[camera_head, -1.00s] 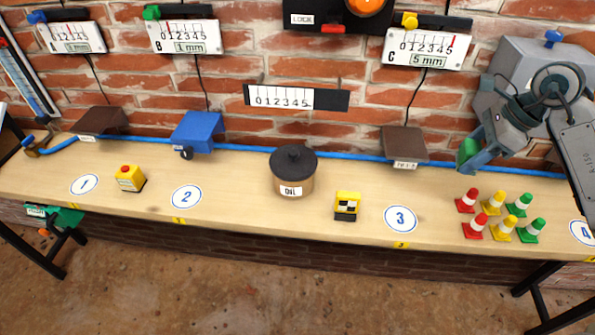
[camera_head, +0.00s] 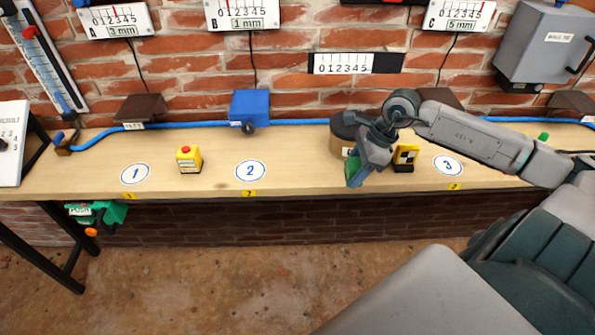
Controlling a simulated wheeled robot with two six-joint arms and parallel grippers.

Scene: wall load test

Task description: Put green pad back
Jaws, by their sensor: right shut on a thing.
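My right gripper (camera_head: 358,172) hangs over the front part of the bench in front of the oil pot. It is shut on a green pad (camera_head: 352,173), of which only a part shows at the gripper's tip. The pad appears held clear of the bench, left of the yellow and black box. My left gripper is not in view.
The wooden bench (camera_head: 300,172) carries number discs, a yellow box with a red button (camera_head: 189,159), a blue box (camera_head: 250,106) and an oil pot (camera_head: 342,138) partly behind my arm. A green device labelled PUSH (camera_head: 95,213) hangs under the bench's left end.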

